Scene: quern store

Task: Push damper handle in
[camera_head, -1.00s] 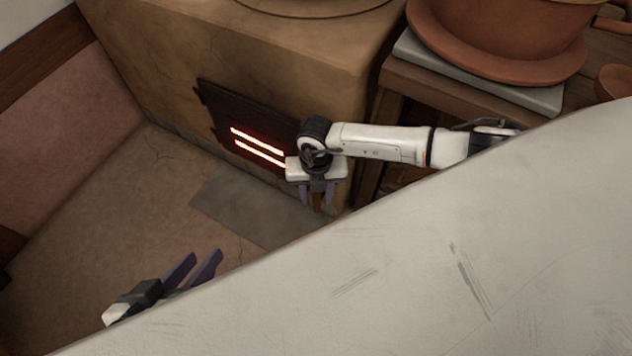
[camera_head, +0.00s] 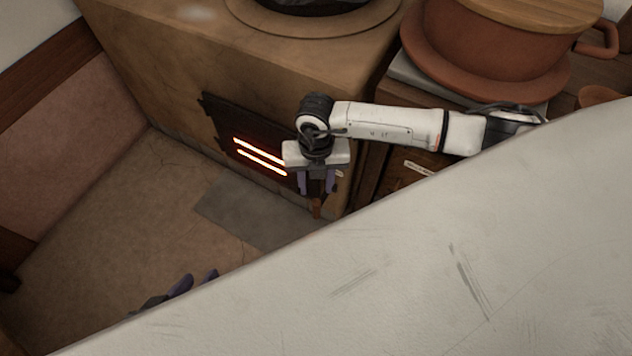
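A narrow brown piece (camera_head: 316,209), perhaps the damper handle, shows just below my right gripper's fingertips, near the stove's lower front corner; its upper part is hidden. My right gripper (camera_head: 317,190) points down in front of the stove, right of the glowing door. Its two purple fingers stand apart, with a dark part between them. I cannot tell whether it touches the brown piece. My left gripper (camera_head: 196,281) is at the lower left, mostly hidden by the large pale surface; its two purple fingertips are apart.
The clay stove (camera_head: 290,75) has a dark door (camera_head: 222,112) with two glowing slots. A grey slab (camera_head: 250,214) lies on the floor before it. A large pale surface fills the lower right. Floor at left is clear.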

